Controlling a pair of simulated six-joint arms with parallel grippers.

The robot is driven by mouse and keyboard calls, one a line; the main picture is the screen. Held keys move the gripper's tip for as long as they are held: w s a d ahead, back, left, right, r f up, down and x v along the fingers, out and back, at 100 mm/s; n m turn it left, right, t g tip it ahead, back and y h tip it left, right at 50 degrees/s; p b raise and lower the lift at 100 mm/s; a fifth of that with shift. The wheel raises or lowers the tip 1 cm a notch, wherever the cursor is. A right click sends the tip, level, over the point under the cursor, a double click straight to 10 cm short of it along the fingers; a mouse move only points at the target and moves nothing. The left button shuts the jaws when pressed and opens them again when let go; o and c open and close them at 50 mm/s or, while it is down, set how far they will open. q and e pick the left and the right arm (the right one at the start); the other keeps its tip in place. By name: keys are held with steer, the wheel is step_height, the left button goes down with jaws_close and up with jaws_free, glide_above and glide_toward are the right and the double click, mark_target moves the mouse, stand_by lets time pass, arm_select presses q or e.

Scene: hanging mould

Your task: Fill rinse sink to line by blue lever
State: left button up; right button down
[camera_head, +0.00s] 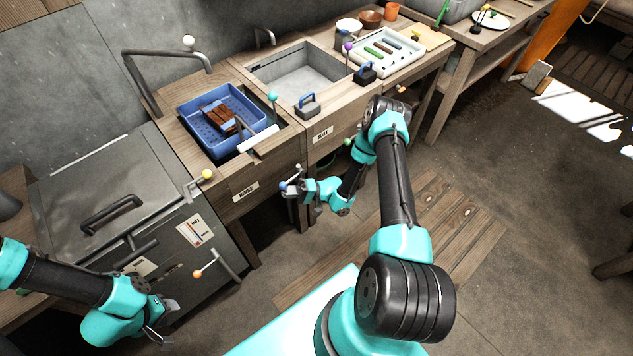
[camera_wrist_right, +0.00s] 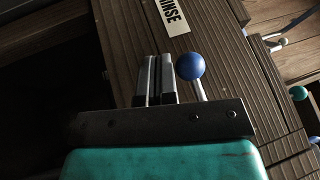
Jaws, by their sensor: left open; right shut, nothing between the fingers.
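The label also shows in the wrist view (camera_wrist_right: 175,15). The rinse sink (camera_head: 284,137) holds a blue perforated basket (camera_head: 204,138) with a brown block (camera_head: 219,116). The basket hides most of the sink's inside; no water level or line is visible. My left gripper (camera_head: 163,322) is open at lower left.
A tap (camera_head: 165,54) with a white ball rises behind the rinse sink. Teal (camera_head: 272,97), yellow (camera_head: 207,174) and orange (camera_head: 197,274) knobs stand nearby. A second sink (camera_head: 298,76) is to the right. A lidded metal unit (camera_head: 110,185) stands left. Floor before the cabinets is open.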

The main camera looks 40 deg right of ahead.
steer(key=shift+f, duration=0.1)
stand_by(0.6)
steer(key=s+d+f, duration=0.4)
steer(key=d+f, duration=0.3)
steer(key=f, duration=0.1)
steer(key=shift+s+d, duration=0.2)
stand_by(0.5)
